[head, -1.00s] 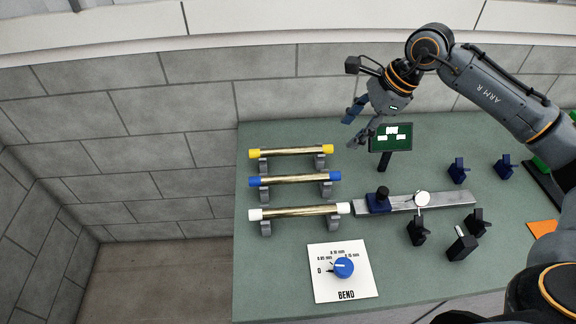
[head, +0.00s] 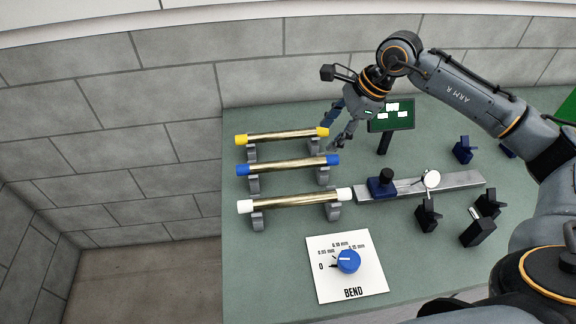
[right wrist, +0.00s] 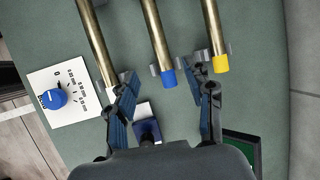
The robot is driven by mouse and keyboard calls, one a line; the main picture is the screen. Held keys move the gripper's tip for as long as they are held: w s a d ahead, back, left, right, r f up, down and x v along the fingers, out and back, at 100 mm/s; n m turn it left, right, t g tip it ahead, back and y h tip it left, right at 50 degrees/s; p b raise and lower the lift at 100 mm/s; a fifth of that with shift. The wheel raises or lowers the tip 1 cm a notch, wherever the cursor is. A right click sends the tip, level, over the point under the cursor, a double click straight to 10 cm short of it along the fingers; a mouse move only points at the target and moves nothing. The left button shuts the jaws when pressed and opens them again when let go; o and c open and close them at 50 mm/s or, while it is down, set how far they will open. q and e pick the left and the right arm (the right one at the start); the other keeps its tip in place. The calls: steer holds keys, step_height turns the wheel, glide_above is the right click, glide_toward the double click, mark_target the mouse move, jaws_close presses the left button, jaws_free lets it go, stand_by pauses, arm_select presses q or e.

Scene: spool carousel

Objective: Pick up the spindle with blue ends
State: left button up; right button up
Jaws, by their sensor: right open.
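The spindle with blue ends (head: 287,165) lies across two grey supports, between the yellow-ended and white-ended spindles. In the right wrist view its brass rod (right wrist: 156,32) runs upward from one blue end, which appears between my fingers. My right gripper (head: 331,144) is open and empty, above the right ends of the blue and yellow spindles. In the right wrist view its two fingers (right wrist: 167,76) are spread wide. I see no contact with any spindle; the exact height above them is hard to tell. My left gripper is not in view.
The yellow-ended spindle (head: 283,136) lies behind and the white-ended spindle (head: 294,201) in front, both close. A small screen (head: 391,115) stands just right of the gripper. A metal rail (head: 455,185) with a dial gauge (head: 432,180) and a BEND knob plate (head: 345,283) are nearby.

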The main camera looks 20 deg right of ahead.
steer(key=p, duration=0.1)
glide_above(309, 160)
steer(key=s+d, duration=0.1)
steer(key=d, duration=0.1)
step_height(309, 160, down, 6)
steer(key=shift+s+a+r, duration=0.1)
steer(key=shift+a+r, duration=0.05)
steer(key=shift+r, duration=0.1)
steer(key=shift+f+p, duration=0.25)
steer(key=shift+p, duration=0.2)
steer(key=p+x, duration=0.2)
steer(key=x, duration=0.2)
steer(key=shift+a+f, duration=0.1)
steer(key=shift+f, duration=0.3)
jaws_close()
steer(key=shift+w+r, duration=0.2)
steer(key=shift+r, duration=0.05)
